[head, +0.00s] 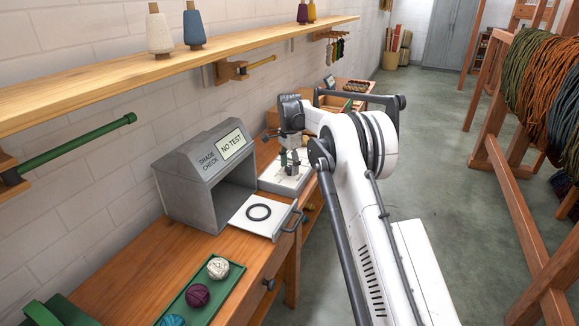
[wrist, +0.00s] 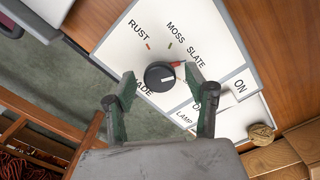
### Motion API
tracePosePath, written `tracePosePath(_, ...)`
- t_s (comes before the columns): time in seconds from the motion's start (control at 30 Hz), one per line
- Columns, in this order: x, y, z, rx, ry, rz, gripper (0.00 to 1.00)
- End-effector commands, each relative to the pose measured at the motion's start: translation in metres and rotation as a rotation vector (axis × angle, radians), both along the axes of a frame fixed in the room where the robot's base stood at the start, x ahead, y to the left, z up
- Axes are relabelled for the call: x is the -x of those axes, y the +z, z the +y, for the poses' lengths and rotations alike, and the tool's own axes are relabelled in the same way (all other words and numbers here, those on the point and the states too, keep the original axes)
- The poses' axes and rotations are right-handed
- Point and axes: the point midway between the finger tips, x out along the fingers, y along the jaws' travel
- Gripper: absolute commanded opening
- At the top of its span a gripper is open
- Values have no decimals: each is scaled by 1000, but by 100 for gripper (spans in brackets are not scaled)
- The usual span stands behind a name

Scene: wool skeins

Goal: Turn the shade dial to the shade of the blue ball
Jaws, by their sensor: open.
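The shade dial (wrist: 160,76) is a round black knob on a white panel (wrist: 222,58), with RUST, MOSS and SLATE lettered around it. In the head view my gripper (head: 290,160) is over the white panel (head: 281,183), and the dial is hard to make out. The blue ball (head: 172,320) is at the bottom edge, partly cut off, in a green tray (head: 232,278).
A purple ball (head: 197,295) and a cream ball (head: 218,267) share the tray. The grey shade-check box (head: 182,196) reads NO TEST; its white drawer (head: 268,228) with a black ring is pulled out. An ON label (wrist: 240,86) and a LAMP label (wrist: 184,119) are near the dial.

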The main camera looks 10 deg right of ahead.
Motion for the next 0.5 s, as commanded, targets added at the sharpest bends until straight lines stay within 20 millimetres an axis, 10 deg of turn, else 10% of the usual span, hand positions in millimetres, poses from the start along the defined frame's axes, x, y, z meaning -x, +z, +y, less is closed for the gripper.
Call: tracePosePath(0.5, 0, 64, 0, 0, 0, 0, 50)
